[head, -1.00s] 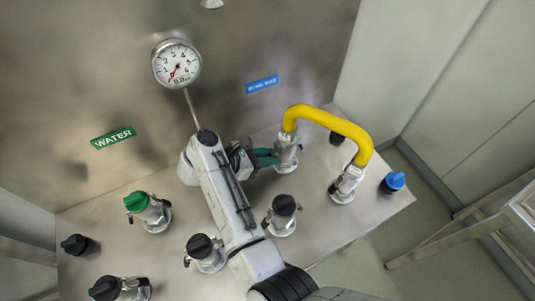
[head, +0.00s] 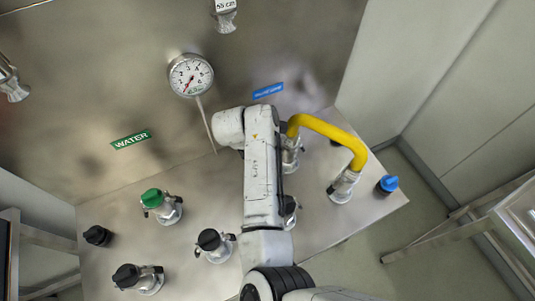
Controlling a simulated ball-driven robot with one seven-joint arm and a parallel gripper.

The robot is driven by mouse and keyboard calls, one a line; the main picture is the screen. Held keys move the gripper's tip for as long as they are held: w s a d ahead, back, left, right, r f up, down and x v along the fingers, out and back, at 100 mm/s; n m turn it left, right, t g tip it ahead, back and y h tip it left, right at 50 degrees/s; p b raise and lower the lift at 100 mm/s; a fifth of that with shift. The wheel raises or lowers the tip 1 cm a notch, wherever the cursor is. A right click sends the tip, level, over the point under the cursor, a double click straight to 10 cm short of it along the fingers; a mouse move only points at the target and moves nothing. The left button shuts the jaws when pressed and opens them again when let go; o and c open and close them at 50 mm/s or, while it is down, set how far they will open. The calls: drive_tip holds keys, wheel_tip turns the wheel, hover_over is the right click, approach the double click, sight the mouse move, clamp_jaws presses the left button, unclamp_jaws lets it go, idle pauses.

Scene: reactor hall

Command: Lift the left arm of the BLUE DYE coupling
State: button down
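A blue label (head: 268,91), its text too small to read, is on the steel wall above a metal coupling (head: 291,158). The left end of a yellow hose (head: 330,131) sits on this coupling. My arm covers the coupling's left side, so its left arm is hidden. The hose's right end sits on a second metal coupling (head: 343,186). My gripper is hidden behind my own arm, so its fingers and any contact with the coupling do not show.
A green-capped coupling (head: 160,206) and black-capped couplings (head: 215,245) stand at the left on the steel top. A blue cap (head: 387,184) is near the right edge. A gauge (head: 190,75) and a green WATER label (head: 131,139) are on the left.

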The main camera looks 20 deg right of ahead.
drive_tip(key=shift+r, duration=0.1)
idle(0.4)
drive_tip(key=c, duration=1)
unclamp_jaws()
drive_tip(key=b+v, duration=0.2)
drive_tip(key=v, duration=0.8)
drive_tip(key=shift+r, duration=0.4)
